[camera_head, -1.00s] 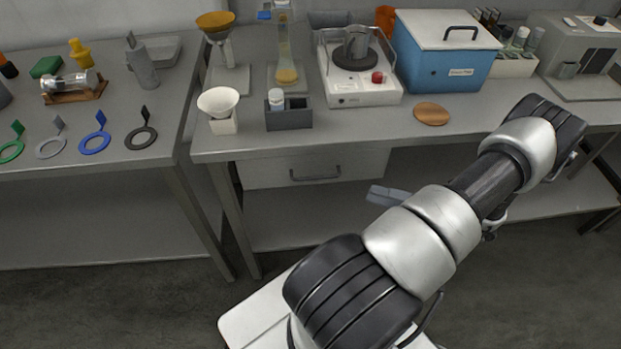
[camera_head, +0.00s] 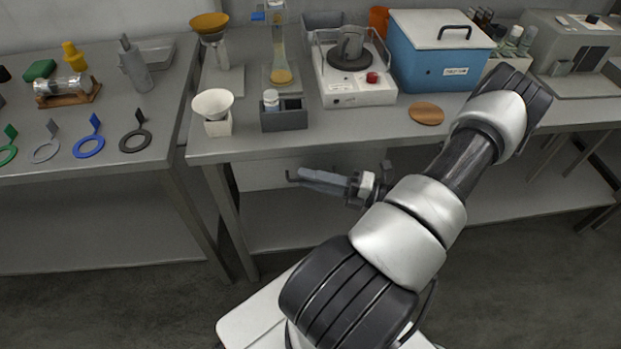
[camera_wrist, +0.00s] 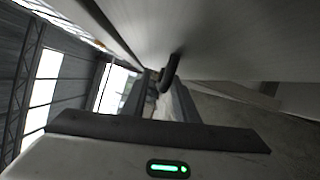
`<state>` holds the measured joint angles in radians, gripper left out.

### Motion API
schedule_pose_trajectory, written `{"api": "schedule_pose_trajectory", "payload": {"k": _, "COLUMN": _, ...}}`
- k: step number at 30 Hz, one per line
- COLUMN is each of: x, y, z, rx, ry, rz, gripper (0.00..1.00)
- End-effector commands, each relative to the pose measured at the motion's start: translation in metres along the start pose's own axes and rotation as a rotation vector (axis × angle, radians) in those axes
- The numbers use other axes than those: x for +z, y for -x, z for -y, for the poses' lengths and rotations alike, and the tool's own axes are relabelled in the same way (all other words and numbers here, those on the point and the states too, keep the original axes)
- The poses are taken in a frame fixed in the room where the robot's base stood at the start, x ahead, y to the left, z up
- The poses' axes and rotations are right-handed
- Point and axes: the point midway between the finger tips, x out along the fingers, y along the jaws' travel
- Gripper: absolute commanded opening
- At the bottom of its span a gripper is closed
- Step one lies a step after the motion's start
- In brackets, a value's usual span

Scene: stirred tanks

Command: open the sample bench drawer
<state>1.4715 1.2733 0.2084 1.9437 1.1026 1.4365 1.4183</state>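The pale drawer front (camera_head: 258,176) sits under the middle bench's worktop and looks closed in the head view. My gripper (camera_head: 308,176) is in front of it, at handle height, and covers most of the dark handle; only the handle's left end (camera_head: 289,175) shows. In the wrist view the dark handle (camera_wrist: 171,70) stands out from the pale drawer front (camera_wrist: 235,40). My gripper's two fingers (camera_wrist: 162,92) are apart there, with the handle at or just beyond the gap between their tips. I cannot tell whether they touch it.
The bench worktop (camera_head: 345,148) overhangs just above my gripper. It carries a stirrer (camera_head: 355,95), a blue box (camera_head: 440,65), a grey holder (camera_head: 284,118) and a copper disc (camera_head: 426,113). A lower shelf (camera_head: 290,222) runs below the drawer. Another bench (camera_head: 60,155) stands left.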

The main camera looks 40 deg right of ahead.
Motion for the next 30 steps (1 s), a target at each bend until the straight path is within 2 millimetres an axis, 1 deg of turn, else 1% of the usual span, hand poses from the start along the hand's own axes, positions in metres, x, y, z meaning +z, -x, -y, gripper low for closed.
{"api": "schedule_pose_trajectory", "payload": {"k": 8, "x": 0.0002, "y": -0.0021, "z": -0.0002, "rx": 0.0, "ry": 0.001, "rz": 0.0, "gripper": 0.26}}
{"api": "schedule_pose_trajectory", "payload": {"k": 9, "x": 0.0002, "y": -0.0021, "z": -0.0002, "rx": 0.0, "ry": 0.001, "rz": 0.0, "gripper": 0.23}}
{"api": "schedule_pose_trajectory", "payload": {"k": 13, "x": 0.0002, "y": -0.0019, "z": -0.0001, "rx": 0.0, "ry": 0.0, "rz": 0.0, "gripper": 0.01}}
{"api": "schedule_pose_trajectory", "payload": {"k": 14, "x": 0.0001, "y": -0.0019, "z": -0.0001, "rx": 0.0, "ry": 0.0, "rz": 0.0, "gripper": 0.0}}
{"api": "schedule_pose_trajectory", "payload": {"k": 30, "x": 0.0002, "y": -0.0015, "z": -0.0001, "rx": 0.0, "ry": 0.0, "rz": 0.001, "gripper": 0.0}}
